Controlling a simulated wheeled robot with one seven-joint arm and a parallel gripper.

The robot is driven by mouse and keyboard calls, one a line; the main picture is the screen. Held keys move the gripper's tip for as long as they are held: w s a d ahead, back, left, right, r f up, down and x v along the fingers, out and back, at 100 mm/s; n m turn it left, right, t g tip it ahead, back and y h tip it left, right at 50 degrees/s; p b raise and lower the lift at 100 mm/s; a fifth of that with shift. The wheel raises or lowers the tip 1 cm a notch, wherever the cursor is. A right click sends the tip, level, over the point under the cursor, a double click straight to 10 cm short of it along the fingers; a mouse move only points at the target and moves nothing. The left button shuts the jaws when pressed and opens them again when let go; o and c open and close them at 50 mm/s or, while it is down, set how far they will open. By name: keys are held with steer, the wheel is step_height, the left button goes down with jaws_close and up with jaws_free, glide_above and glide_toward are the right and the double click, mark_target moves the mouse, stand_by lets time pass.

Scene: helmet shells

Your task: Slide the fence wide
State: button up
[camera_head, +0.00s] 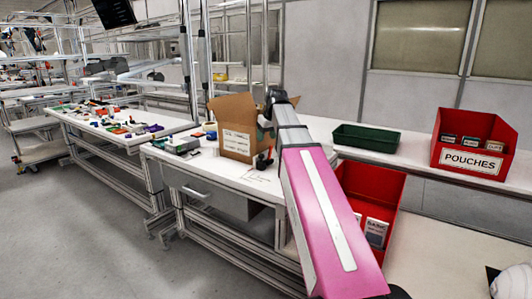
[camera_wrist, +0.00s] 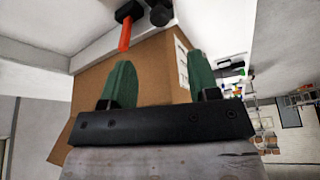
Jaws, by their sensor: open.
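My gripper (camera_wrist: 160,78) is open, with its two green fingers apart and nothing seen held between them. A brown cardboard box (camera_wrist: 145,60) fills the view behind and between the fingers; I cannot tell whether they touch it. In the head view the box (camera_head: 237,120) stands open on the white workbench, with a white label on its front, and my pink arm reaches to its right side. A black part with an orange-red bar (camera_wrist: 125,35) shows beyond the box in the wrist view. I cannot make out a fence for certain.
A red bin (camera_head: 382,183) stands right of my arm. A green tray (camera_head: 366,138) and a red bin labelled POUCHES (camera_head: 472,145) stand on the back counter. Small parts lie left of the box. The workbench's front strip (camera_head: 235,178) is mostly clear.

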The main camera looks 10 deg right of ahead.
mark_target(261, 155)
steer(key=x, duration=1)
steer(key=shift+w+f, duration=0.2)
steer(key=shift+f, duration=0.05)
